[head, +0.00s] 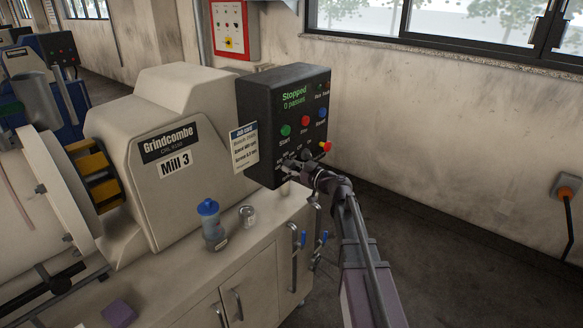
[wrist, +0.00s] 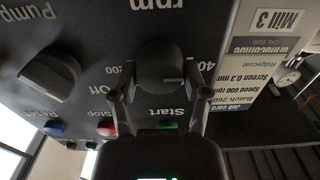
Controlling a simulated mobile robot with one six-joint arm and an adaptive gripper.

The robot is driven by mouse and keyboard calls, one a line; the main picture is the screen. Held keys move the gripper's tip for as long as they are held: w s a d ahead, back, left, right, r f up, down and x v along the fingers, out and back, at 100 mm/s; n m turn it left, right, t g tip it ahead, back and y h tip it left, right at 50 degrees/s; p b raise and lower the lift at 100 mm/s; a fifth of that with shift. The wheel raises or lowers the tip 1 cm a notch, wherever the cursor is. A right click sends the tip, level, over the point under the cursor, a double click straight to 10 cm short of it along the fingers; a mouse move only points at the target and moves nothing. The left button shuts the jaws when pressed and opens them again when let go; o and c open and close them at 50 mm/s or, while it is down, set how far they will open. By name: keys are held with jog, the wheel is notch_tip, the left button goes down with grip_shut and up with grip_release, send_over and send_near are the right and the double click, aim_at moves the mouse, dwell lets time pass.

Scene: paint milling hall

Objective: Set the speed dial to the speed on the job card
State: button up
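In the head view my gripper (head: 303,168) hides much of the dial. The job card (head: 244,147) hangs left of the panel; it also shows in the wrist view (wrist: 252,85), reading 600 rpm.
A second knob labelled Pump (wrist: 50,80) sits beside the dial. Green Start (head: 286,130), red Stop (head: 305,121) and blue Reset (head: 321,112) buttons are near. The display (head: 294,98) reads Stopped. A blue-capped bottle (head: 211,222) stands on the cabinet.

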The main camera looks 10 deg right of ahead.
jog(key=c, duration=0.4)
jog(key=shift+m, duration=0.4)
jog(key=m, duration=0.4)
jog(key=shift+w+d+m, duration=0.1)
jog(key=shift+d+m, duration=0.05)
jog(key=shift+m, duration=1.85)
jog(key=o, duration=1.2)
